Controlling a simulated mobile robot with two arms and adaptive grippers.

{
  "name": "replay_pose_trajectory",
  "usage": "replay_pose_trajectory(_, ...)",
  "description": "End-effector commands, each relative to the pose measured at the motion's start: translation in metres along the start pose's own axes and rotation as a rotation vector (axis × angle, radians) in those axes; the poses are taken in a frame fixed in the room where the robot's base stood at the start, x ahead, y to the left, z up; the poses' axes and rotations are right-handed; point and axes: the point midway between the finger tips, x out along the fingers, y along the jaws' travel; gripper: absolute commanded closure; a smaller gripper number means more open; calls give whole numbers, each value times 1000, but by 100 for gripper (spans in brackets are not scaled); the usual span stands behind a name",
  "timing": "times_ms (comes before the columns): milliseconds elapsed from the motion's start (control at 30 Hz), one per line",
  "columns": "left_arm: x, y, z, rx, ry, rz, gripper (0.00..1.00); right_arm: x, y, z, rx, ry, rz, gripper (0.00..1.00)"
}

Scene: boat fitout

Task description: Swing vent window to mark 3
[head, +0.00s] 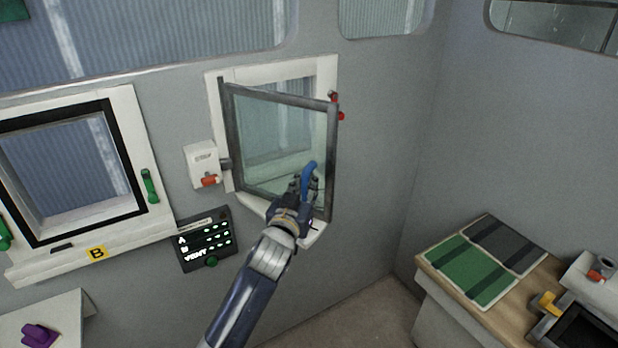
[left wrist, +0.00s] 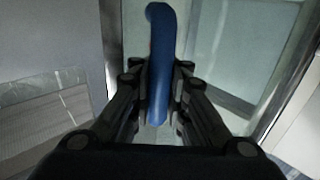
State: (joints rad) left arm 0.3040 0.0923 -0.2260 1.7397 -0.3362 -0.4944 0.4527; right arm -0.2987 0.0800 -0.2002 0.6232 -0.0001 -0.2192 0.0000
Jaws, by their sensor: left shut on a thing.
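The vent window (head: 262,135) is a glass pane in a dark grey frame, swung open out of its white surround (head: 213,100) in the wall. A blue handle (head: 308,177) is on the pane, near its lower right. My left gripper (head: 303,186) is shut on this handle. In the left wrist view the blue handle (left wrist: 160,65) stands upright between the two fingers of my left gripper (left wrist: 158,90). The sill (head: 314,234) is partly hidden by the pane and my arm, and I can read no numbered marks on it. My right gripper is not in view.
A closed window (head: 65,170) with green handles, labelled B, is at the left. A white box with a red lever (head: 208,181) and a dark VENT panel (head: 205,240) are on the wall. A counter with a green mat (head: 470,270) is at the right.

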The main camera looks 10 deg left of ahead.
Motion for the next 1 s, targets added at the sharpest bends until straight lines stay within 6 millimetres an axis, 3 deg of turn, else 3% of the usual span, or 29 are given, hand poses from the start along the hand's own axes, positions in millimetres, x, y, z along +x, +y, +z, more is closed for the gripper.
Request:
replay_pose_trajectory(600,-6,2,3,-5,-4,41,100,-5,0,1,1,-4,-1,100)
replay_pose_trajectory(633,-6,2,3,-5,-4,41,84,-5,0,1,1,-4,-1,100)
replay_pose_trajectory(733,-6,2,3,-4,-4,40,64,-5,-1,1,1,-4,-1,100)
replay_pose_trajectory(1000,-5,-1,2,-2,-2,36,64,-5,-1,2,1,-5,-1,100)
